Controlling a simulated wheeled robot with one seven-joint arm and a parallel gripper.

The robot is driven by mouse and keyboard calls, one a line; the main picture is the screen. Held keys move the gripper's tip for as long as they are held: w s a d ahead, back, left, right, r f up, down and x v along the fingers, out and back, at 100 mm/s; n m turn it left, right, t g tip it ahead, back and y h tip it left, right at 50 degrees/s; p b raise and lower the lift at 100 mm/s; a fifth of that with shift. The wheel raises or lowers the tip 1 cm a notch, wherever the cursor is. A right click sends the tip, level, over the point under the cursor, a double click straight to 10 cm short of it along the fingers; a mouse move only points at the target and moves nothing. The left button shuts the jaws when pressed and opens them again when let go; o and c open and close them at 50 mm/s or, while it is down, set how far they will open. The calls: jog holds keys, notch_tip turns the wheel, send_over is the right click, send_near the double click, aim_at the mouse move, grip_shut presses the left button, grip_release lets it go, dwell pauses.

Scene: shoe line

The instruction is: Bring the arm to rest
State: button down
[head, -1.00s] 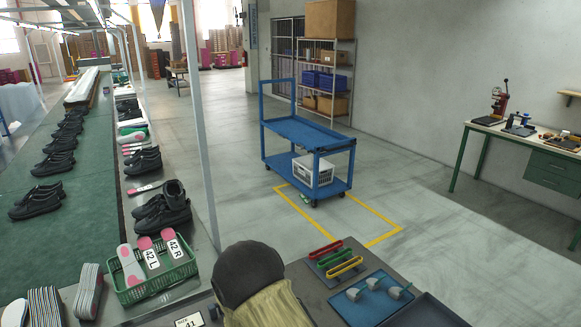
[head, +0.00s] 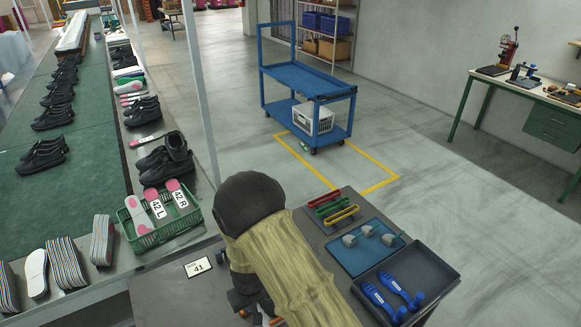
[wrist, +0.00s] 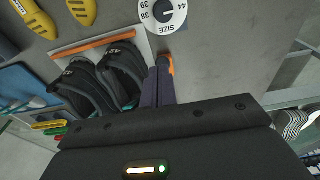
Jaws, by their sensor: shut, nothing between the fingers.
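My arm (head: 285,262) reaches over the grey workbench in the head view, with a dark round joint and a tan sleeve. It hides part of the bench, and my gripper cannot be made out there. In the wrist view my gripper (wrist: 159,86) shows as two dark fingers close together, shut and empty. A pair of black shoes (wrist: 112,78) lies beside the fingers in the picture, by an orange bar (wrist: 95,43) on a pale board. Whether the fingers touch anything is not clear.
The bench holds a blue mat (head: 345,257) with grey pieces, a dark tray (head: 440,268) with blue tools, and red, green and yellow holders (head: 333,207). A green basket (head: 150,238) of insoles stands left. A blue cart (head: 310,80) stands on open floor behind.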

jog(key=shift+r, duration=0.45)
jog(key=s+d+r+m+t, duration=0.15)
jog(key=d+r+m, duration=0.25)
jog(key=d+r, duration=1.5)
jog(key=s+d+r+m, duration=0.2)
jog(key=s+d+r, duration=0.2)
jog(key=s+d, duration=0.3)
jog(key=shift+d+h+b, duration=0.25)
jog(key=shift+h+b, duration=0.05)
jog(key=shift+h, duration=0.1)
jog(key=shift+a+r, duration=0.1)
jog(key=shift+a, duration=0.05)
